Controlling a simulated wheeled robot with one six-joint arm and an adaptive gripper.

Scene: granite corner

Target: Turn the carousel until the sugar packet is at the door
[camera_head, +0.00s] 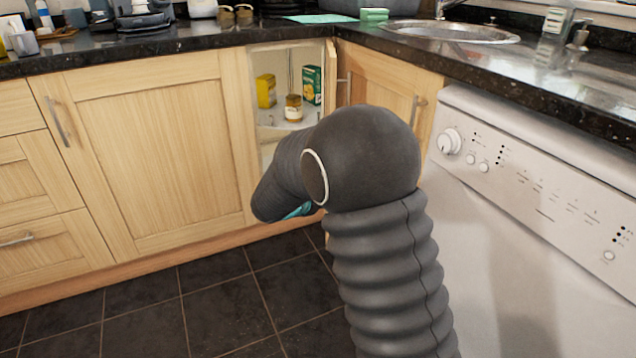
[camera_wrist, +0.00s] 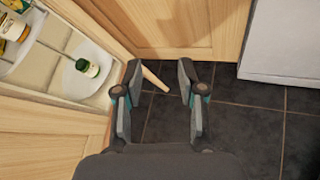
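The carousel (camera_head: 272,118) is a white round shelf inside the open corner cupboard. It also shows at the upper left of the wrist view (camera_wrist: 72,82), with a thin pole. On it stand a yellow packet (camera_head: 266,91) at the left, a small jar with a gold-brown lid (camera_head: 293,108) in front, and a green box (camera_head: 312,85) at the right. I cannot read which one is sugar. My gripper (camera_wrist: 158,92) is open and empty, fingers apart, outside the cupboard, low and to the right of the carousel. In the head view my arm hides most of it.
The open door (camera_head: 330,72) stands at the opening's right side. Wooden cupboard fronts (camera_head: 150,160) lie left, a white appliance (camera_head: 540,200) right. A dark granite worktop (camera_head: 150,50) overhangs the cupboards. The dark tiled floor (camera_head: 230,305) is clear.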

